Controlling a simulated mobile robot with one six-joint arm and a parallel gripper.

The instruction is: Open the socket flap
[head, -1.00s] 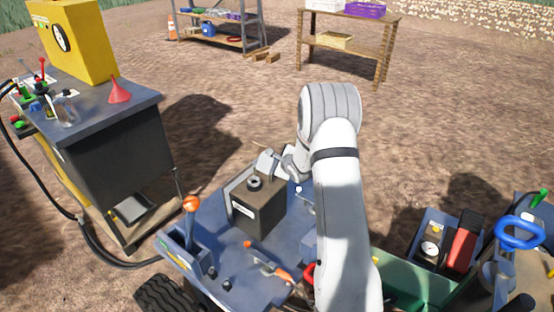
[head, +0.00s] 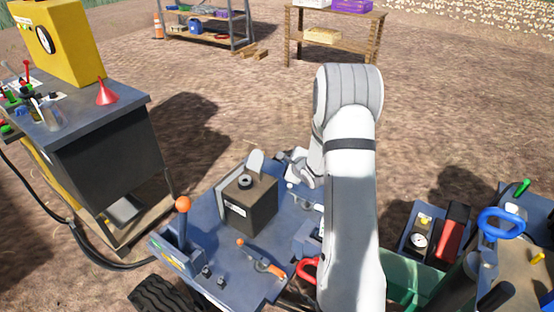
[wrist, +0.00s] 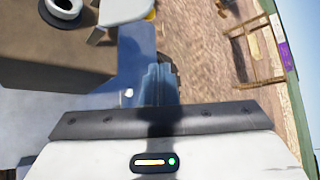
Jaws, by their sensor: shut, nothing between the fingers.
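A pale grey piece, apparently the same plate, shows at the top of the wrist view (wrist: 124,11), beside the box's round ring (wrist: 62,9). My gripper (head: 290,156) is shut and empty, just right of the plate with a small gap.
The box sits on a blue machine deck (head: 215,262) with an orange-knobbed lever (head: 183,205) and an orange-handled lever (head: 262,262). A workbench (head: 110,150) stands at left. Bare ground lies beyond.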

